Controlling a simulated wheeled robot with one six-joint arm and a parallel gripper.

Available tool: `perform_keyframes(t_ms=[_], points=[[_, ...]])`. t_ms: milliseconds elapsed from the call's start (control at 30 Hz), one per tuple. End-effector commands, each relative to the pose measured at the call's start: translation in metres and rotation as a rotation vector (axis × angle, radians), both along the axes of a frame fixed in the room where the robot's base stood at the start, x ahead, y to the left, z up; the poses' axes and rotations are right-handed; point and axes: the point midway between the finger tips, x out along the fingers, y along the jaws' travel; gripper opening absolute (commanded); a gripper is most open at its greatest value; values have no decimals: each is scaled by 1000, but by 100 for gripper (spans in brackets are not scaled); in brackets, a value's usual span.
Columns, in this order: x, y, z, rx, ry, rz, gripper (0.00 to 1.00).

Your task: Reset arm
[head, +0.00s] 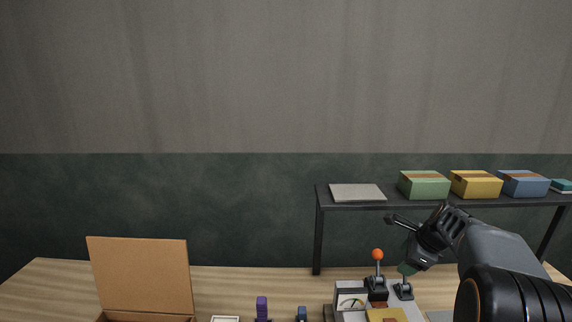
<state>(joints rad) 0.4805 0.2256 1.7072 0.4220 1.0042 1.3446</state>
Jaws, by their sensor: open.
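My gripper (403,241) is at the right of the head view, at the end of my arm, which reaches in from the right edge. It is open, with one finger pointing left and the other pointing down. I see nothing between the fingers. It is above the wooden table, over a grey device with a dial (350,302). A lever with an orange ball (378,255) stands on the device, left of the gripper. A second lever (404,290) stands just below the gripper, with its upper part against the lower finger in the picture; I cannot tell whether they touch.
An open cardboard box (140,275) stands at the left of the wooden table (50,285). A purple object (262,308) and a blue one (301,314) are at the front middle. A dark shelf (318,225) behind bears a grey slab (357,192) and green, yellow and blue boxes.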

Motion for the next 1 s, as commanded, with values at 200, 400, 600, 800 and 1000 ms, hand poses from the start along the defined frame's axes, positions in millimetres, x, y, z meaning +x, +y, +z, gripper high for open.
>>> perform_keyframes(t_ms=[200, 400, 600, 800, 1000], points=[[-58, 43, -11, -310, -37, 675, 61], [-129, 96, -18, -596, -81, 1367, 61], [-183, 132, -26, -779, -122, 1738, 61], [-206, 153, -23, -865, -182, 1808, 61], [-209, 164, -12, -914, -236, 1826, 61]])
